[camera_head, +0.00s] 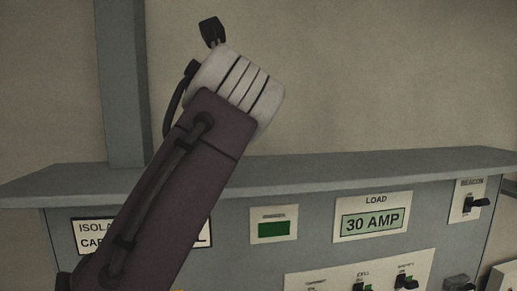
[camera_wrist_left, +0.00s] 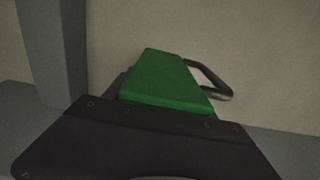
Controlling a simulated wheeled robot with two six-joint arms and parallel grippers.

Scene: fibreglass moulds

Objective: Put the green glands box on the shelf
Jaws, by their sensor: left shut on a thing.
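The green glands box (camera_wrist_left: 165,82) shows in the left wrist view, just beyond the dark body of my left gripper (camera_wrist_left: 150,125). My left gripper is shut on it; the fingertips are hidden. A dark curved bar (camera_wrist_left: 213,80) runs along the box's right side. In the head view my left arm rises from the lower left and its wrist hides the gripper and the box. The grey shelf (camera_head: 340,170) is the ledge along the top of the panel. It also shows in the left wrist view (camera_wrist_left: 22,120), below and behind the box. My right gripper is not in view.
A grey post (camera_head: 122,80) stands at the ledge's back left, before a plain beige wall (camera_head: 400,70). The panel below carries a "LOAD 30 AMP" sign (camera_head: 373,217), a green display (camera_head: 273,229) and switches (camera_head: 476,203). The ledge's visible top is clear to the right.

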